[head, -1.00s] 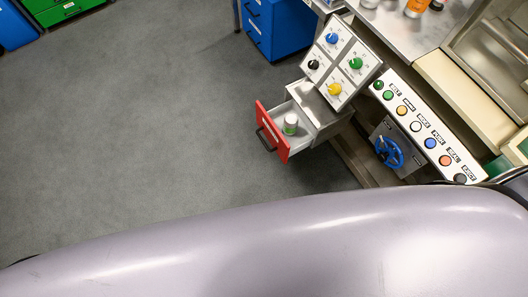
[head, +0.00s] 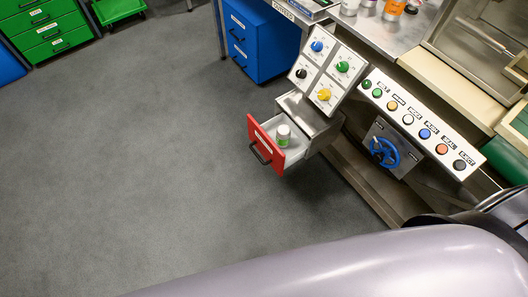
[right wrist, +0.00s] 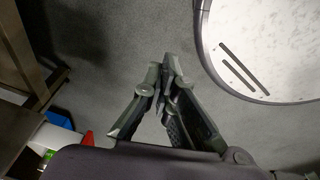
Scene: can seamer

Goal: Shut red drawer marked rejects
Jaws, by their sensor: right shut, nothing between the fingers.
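The red-fronted drawer (head: 264,146) stands pulled open under the dial panel in the head view. Its front has a black handle (head: 260,153) and a pale label too small to read. In the right wrist view, a red patch (right wrist: 88,138), apparently the drawer front, shows at the lower left. My right gripper (right wrist: 168,62) is shut and empty over grey floor, apart from the red patch. The head view shows neither gripper. My left gripper is in no view.
The seamer's button panel (head: 424,124) and blue handwheel (head: 384,152) are right of the drawer. A blue cabinet (head: 262,40) stands behind, green drawers (head: 48,30) at far left. Grey floor (head: 150,150) left of the drawer is clear.

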